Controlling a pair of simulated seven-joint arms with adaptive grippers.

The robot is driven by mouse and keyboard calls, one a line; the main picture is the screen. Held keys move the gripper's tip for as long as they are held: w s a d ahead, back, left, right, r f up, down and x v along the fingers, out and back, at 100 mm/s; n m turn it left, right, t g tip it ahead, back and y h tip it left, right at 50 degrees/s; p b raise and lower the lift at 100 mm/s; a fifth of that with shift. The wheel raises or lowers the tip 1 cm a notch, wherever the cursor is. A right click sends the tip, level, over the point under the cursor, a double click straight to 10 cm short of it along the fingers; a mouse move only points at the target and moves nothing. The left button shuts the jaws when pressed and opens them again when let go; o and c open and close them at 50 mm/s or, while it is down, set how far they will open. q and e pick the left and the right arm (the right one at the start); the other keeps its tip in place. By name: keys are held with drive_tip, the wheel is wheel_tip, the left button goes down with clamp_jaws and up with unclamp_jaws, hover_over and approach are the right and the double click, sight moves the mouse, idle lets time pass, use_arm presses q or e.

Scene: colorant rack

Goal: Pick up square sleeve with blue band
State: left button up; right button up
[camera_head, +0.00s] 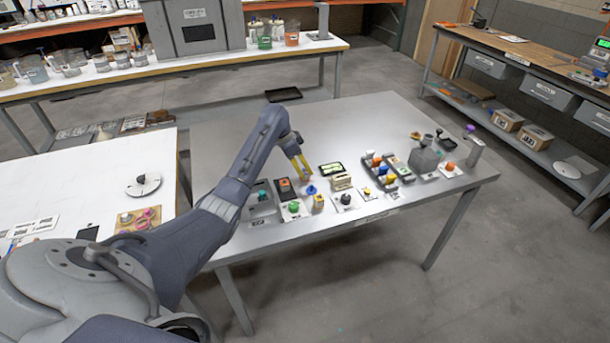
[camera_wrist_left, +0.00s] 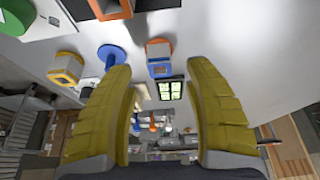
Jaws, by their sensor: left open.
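My left gripper (camera_head: 305,174) reaches over the grey table with its yellow fingers pointing down. In the left wrist view its two fingers (camera_wrist_left: 159,72) stand wide apart with nothing between them. A small square sleeve with a blue band and orange edging (camera_wrist_left: 158,60) shows beyond the fingertips, in line with the gap and apart from the fingers. I cannot surely match the banded sleeve among the small parts in the head view. My right gripper is not in view.
A blue round piece (camera_wrist_left: 112,55) is close by; in the head view a blue piece (camera_head: 311,190) sits below the gripper. A dark-framed green display (camera_head: 330,169) lies nearby. Several small parts crowd the table's front edge. The back of the grey table (camera_head: 350,118) is clear.

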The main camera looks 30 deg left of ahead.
sight(305, 172)
use_arm(q)
drive_tip(key=shift+x, duration=1.6)
drive_tip(key=shift+c, duration=0.4)
drive_tip(key=c, duration=0.9)
